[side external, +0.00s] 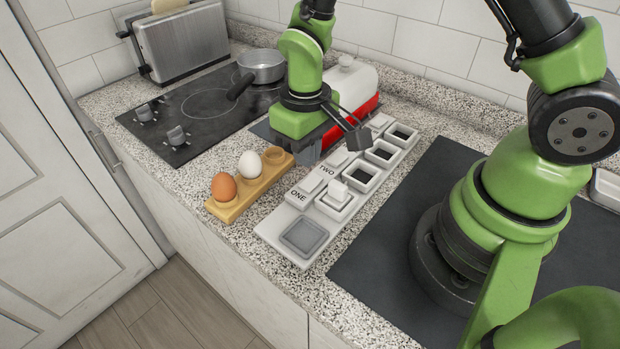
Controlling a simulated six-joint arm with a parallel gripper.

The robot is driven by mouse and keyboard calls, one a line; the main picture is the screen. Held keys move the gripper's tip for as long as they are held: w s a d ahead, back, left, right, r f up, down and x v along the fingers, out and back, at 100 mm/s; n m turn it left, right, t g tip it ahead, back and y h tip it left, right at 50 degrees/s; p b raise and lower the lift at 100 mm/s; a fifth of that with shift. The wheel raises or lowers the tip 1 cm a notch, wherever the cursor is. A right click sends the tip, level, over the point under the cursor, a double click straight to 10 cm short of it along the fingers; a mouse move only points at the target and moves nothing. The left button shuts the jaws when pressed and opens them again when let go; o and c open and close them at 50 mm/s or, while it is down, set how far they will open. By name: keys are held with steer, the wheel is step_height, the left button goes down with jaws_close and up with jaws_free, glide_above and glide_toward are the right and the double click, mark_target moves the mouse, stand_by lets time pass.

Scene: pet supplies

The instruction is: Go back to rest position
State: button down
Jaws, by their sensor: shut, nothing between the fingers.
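My gripper (309,154) is over the middle of the counter, pointing down and shut with nothing held. It is between the wooden egg holder (232,204) and the white tray with square compartments (268,233). The gripper body hides part of what lies behind it. From this angle I cannot tell how high the fingertips are above the counter.
A brown egg (223,187) and a white egg (250,164) stand in the holder. A small white piece (338,191) sits in one tray compartment. Behind are a red and white container (350,88), a pot (262,66) on the hob (205,103) and a toaster (182,44).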

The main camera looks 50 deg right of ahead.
steer(key=shift+r, duration=0.8)
steer(key=shift+r, duration=0.15)
steer(key=s+d+r+m+t+y, duration=0.1)
steer(key=s+r+m+t, duration=0.1)
steer(key=s+r, duration=0.4)
steer(key=s+d+r+m+t+y, duration=0.1)
steer(key=s+r+t, duration=0.4)
steer(key=r, duration=0.9)
steer(key=shift+s+d+r+m, duration=0.25)
steer(key=shift+s+r+m, duration=0.2)
steer(key=shift+s, duration=0.7)
